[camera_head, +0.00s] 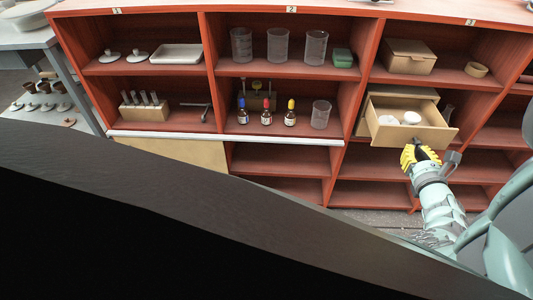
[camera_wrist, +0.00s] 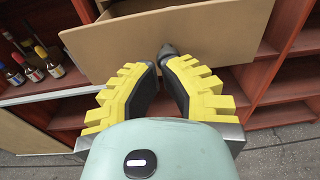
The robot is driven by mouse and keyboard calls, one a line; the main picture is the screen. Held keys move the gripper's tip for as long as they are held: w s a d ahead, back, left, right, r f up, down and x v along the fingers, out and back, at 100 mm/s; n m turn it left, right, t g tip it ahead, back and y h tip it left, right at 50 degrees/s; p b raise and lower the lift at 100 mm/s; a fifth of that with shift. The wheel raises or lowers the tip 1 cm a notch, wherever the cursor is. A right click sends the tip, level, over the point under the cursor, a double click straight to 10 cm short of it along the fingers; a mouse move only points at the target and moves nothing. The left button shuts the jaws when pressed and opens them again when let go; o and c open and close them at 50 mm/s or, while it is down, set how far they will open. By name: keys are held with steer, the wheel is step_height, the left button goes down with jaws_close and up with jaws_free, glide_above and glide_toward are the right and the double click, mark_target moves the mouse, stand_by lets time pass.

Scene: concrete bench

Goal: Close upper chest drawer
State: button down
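The small wooden chest (camera_head: 359,116) stands in a shelf bay at the right in the head view. Its upper drawer (camera_head: 412,134) is pulled well out and holds pale round items. In the wrist view the drawer's tan front (camera_wrist: 220,35) fills the upper middle, with a dark knob (camera_wrist: 168,49) at its lower middle. My gripper (camera_head: 412,150) is at the drawer front. In the wrist view my gripper's yellow-and-black fingers (camera_wrist: 162,66) converge on the knob and appear shut on it. The contact itself is partly hidden.
The red shelf unit (camera_head: 345,148) surrounds the chest. A tan box (camera_head: 408,57) and a tape roll (camera_head: 476,70) sit above. Small bottles (camera_head: 266,115) and a clear beaker (camera_head: 320,114) stand left of the chest. The bays below the drawer look empty.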

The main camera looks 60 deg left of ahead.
mark_target(402, 123)
steer(key=shift+a, duration=0.1)
steer(key=shift+w+a+f+b, duration=0.15)
steer(key=shift+w+a+b, duration=0.1)
steer(key=shift+w+b, duration=0.15)
steer(key=b+x, duration=1)
steer(key=x, duration=0.1)
steer(key=shift+s+a+r, duration=0.1)
steer(key=shift+a+r, duration=0.1)
steer(key=shift+r, duration=0.15)
steer(key=shift+a+r+b, duration=0.1)
steer(key=shift+a+b, duration=0.3)
steer(key=shift+b, duration=0.3)
steer(key=shift+r, duration=0.1)
